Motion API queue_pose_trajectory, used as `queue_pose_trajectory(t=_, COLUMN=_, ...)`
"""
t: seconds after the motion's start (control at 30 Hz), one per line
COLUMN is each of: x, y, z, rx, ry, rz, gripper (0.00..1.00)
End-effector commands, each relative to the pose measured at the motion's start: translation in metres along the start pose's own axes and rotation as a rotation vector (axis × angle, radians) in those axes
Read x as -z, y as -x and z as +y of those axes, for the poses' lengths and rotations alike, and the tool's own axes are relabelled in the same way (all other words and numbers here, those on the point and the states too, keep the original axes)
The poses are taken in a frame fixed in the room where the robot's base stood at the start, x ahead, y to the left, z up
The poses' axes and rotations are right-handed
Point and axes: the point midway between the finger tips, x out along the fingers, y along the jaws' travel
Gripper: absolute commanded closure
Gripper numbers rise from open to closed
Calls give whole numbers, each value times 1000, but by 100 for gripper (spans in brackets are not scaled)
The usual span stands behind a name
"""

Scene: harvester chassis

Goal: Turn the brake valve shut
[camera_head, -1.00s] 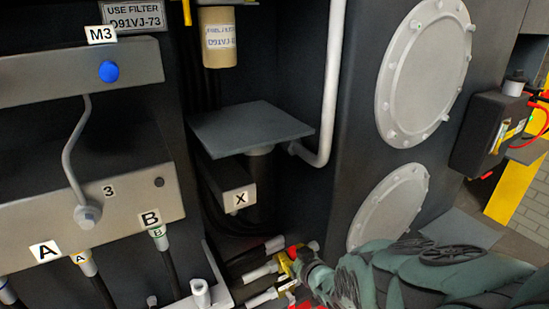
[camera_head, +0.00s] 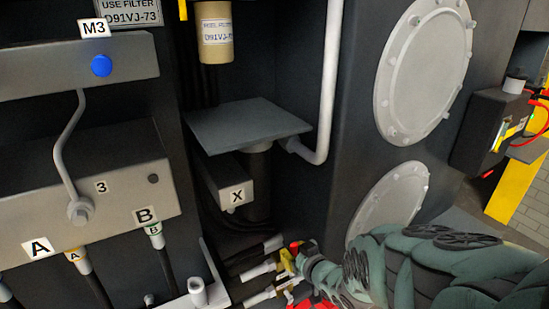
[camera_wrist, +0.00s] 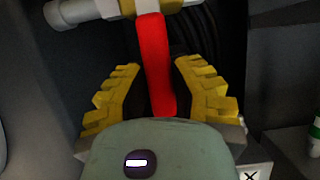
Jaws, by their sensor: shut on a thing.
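The brake valve's red lever (camera_wrist: 158,65) runs down from a pale pipe fitting (camera_wrist: 85,10) in the wrist view. My gripper (camera_wrist: 157,85) has its yellow stepped fingers on either side of the lever and is shut on it. In the head view my gripper (camera_head: 287,262) is low in the middle, at the valve among pale pipe fittings. Only a small red part (camera_head: 295,247) shows there, and my gripper and wrist cover much of the valve.
A grey block marked X (camera_head: 236,196) and a flat grey plate (camera_head: 250,127) lie above my gripper. A manifold with hoses A and B (camera_head: 90,200) is at left. A white pipe (camera_head: 331,80) runs down the middle. Round bolted covers (camera_head: 425,70) are at right.

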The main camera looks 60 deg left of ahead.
Motion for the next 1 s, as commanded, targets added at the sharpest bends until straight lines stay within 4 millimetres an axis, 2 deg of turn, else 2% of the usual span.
queue_pose_trajectory(t=0.03, x=-6, y=2, z=3, rx=-9, ry=-6, rz=-14, gripper=100)
queue_pose_trajectory(t=0.3, x=-5, y=2, z=3, rx=-10, ry=-6, rz=-13, gripper=100)
queue_pose_trajectory(t=0.33, x=-5, y=2, z=3, rx=-10, ry=-6, rz=-13, gripper=74)
queue_pose_trajectory(t=0.6, x=-2, y=1, z=2, rx=-6, ry=-4, rz=-6, gripper=46)
queue_pose_trajectory(t=1.0, x=1, y=1, z=0, rx=-13, ry=30, rz=-1, gripper=46)
